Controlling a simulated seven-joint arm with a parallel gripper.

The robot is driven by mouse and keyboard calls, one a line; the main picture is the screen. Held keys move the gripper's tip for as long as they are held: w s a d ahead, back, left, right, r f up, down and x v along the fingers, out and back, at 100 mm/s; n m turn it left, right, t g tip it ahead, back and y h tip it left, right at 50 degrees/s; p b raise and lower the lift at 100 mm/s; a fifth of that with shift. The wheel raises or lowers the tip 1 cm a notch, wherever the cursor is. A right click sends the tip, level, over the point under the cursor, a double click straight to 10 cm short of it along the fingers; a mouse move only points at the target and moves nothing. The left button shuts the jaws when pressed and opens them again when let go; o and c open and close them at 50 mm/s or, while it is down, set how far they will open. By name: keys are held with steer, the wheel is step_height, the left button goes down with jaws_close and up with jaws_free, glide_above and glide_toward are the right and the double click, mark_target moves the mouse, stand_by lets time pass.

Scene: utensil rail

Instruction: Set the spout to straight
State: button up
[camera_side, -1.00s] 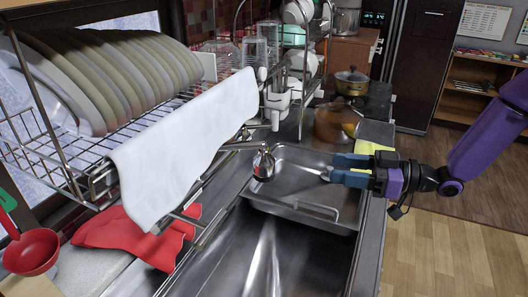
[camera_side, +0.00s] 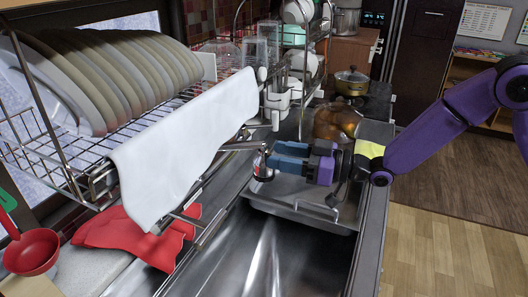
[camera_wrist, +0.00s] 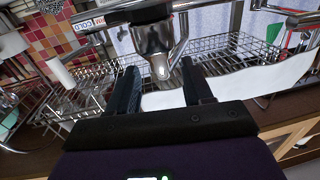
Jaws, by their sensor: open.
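The chrome spout (camera_side: 263,172) reaches out over the sink from behind the white cloth, and its rounded end hangs downward. In the wrist view the spout's end (camera_wrist: 158,45) points toward me, and its tip lies between my two fingers. My gripper (camera_side: 273,156) is open, with its blue fingers at the spout's end. In the side view the fingers hide part of the spout's end. In the wrist view the dark fingers (camera_wrist: 160,75) stand on either side of the tip with gaps showing. I cannot tell whether either finger touches it.
A wire dish rack (camera_side: 125,135) with several plates and a hanging white cloth (camera_side: 190,140) stands to the left. A metal tray (camera_side: 330,212) sits in the sink under my gripper. Pots (camera_side: 350,83) stand behind. The sink basin (camera_side: 270,260) in front is empty.

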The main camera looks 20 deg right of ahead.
mark_target(269, 153)
steer(key=shift+x, duration=2.3)
steer(key=shift+c, duration=0.4)
